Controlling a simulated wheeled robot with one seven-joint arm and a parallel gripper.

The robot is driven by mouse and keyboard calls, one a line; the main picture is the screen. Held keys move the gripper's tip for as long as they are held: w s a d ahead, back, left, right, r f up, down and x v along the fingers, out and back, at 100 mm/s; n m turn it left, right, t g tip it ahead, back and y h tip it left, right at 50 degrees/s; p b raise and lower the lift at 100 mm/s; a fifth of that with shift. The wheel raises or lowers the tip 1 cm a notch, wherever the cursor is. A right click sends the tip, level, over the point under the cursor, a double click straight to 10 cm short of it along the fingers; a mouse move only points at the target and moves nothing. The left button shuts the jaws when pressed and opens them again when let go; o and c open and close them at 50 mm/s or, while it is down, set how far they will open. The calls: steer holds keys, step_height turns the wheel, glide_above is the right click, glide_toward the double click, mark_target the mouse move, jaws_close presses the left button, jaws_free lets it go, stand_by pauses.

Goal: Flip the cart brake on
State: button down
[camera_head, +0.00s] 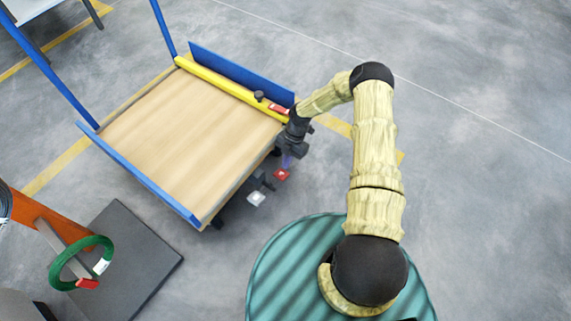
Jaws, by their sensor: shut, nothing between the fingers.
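The cart (185,130) has a wooden deck with blue edges and blue posts. Low at its near right corner, close to the floor, are a small red pedal-like piece (281,175) and a pale grey one (256,198), with dark parts between them. These look like the brake, but they are too small to tell its position. My gripper (287,160) points down beside the deck's right corner, just above the red piece. It is shut and empty. I cannot tell whether it touches the red piece.
A yellow bar (225,85) with a dark knob (259,95) and a red label runs along the deck's far edge. A green coil (82,262) hangs on an orange stand (45,215) at lower left. The grey floor at right is clear.

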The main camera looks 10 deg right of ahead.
steer(key=p+v, duration=0.5)
steer(key=v, duration=1)
steer(key=shift+r, duration=0.1)
steer(key=s+r+m+t+h+p, duration=0.1)
steer(key=s+r+m, duration=0.25)
steer(key=r, duration=0.35)
steer(key=s+r+m+h+p, duration=0.1)
steer(key=s+r+m+p, duration=0.1)
steer(key=r+m, duration=0.4)
steer(key=s+r+m+t+h+p, duration=0.1)
steer(key=s+r+m, duration=0.15)
steer(key=r, duration=0.55)
steer(key=s+r+m+t+p, duration=0.3)
steer(key=s+r+m+t, duration=0.1)
steer(key=s+r+m, duration=1)
step_height(320, 180, up, 39)
steer(key=m+p, duration=0.1)
steer(key=p, duration=3.6)
steer(key=shift+w+d+p, duration=0.25)
steer(key=shift+d+p, duration=0.1)
